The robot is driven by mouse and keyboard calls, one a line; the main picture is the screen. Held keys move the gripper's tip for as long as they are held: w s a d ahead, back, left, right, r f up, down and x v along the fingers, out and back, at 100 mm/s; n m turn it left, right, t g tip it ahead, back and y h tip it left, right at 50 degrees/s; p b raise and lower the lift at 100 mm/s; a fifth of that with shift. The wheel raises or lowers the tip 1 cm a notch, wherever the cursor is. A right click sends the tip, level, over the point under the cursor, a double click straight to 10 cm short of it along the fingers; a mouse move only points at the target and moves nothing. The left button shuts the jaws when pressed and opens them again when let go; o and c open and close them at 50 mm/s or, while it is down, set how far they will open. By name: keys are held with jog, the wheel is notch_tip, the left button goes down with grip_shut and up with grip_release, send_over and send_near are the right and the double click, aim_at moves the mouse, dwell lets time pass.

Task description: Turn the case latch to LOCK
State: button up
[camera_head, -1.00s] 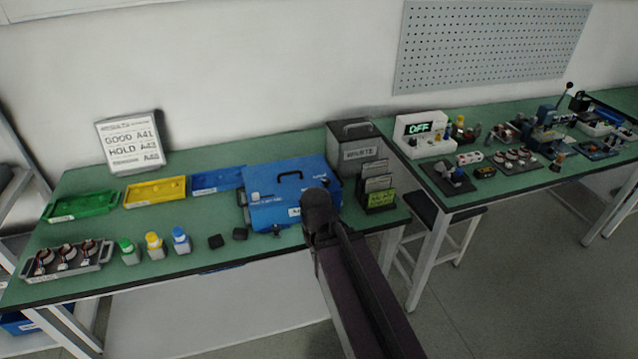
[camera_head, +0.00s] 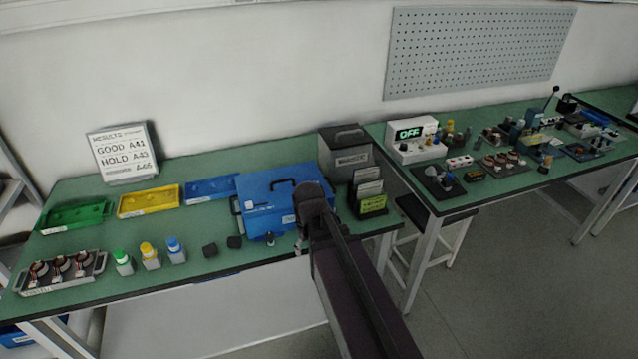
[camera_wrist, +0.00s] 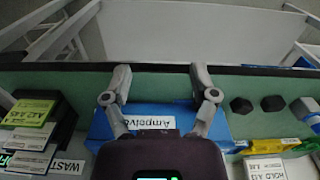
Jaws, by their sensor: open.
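The blue case (camera_head: 262,217) stands closed on the left green table, with a dark handle on its top. Its label shows in the wrist view, where the case (camera_wrist: 165,109) lies beyond and between my fingers. I cannot make out the latch or its position. My gripper (camera_wrist: 160,80) is open and empty, its two fingers spread over the label side of the case near the table's front edge. In the head view my arm hides the case's right front part, and only a bit of the gripper (camera_head: 301,243) shows.
A grey waste bin (camera_head: 343,153) and a card rack (camera_head: 368,194) stand right of the case. Two dark blocks (camera_head: 234,242) and several capped bottles (camera_head: 150,257) stand to its left. Coloured trays (camera_head: 148,199) lie behind. A stool (camera_head: 440,212) stands under the right table.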

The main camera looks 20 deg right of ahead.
jog(key=w+d+r+n+p, duration=0.4)
jog(key=w+r+p, duration=0.3)
jog(key=w, duration=0.3)
jog(key=w+d+r+n+p, duration=0.4)
jog(key=w+r+p, duration=0.4)
jog(key=w, duration=0.3)
jog(key=shift+w+d+r+p, duration=0.25)
jog(key=shift+d+r+p, duration=0.05)
jog(key=shift+d+r, duration=0.55)
jog(key=shift+f, duration=0.25)
notch_tip(320, 180, down, 14)
jog(key=b, duration=1.3)
jog(key=shift+r+b, duration=0.25)
jog(key=shift+b, duration=0.15)
grip_shut()
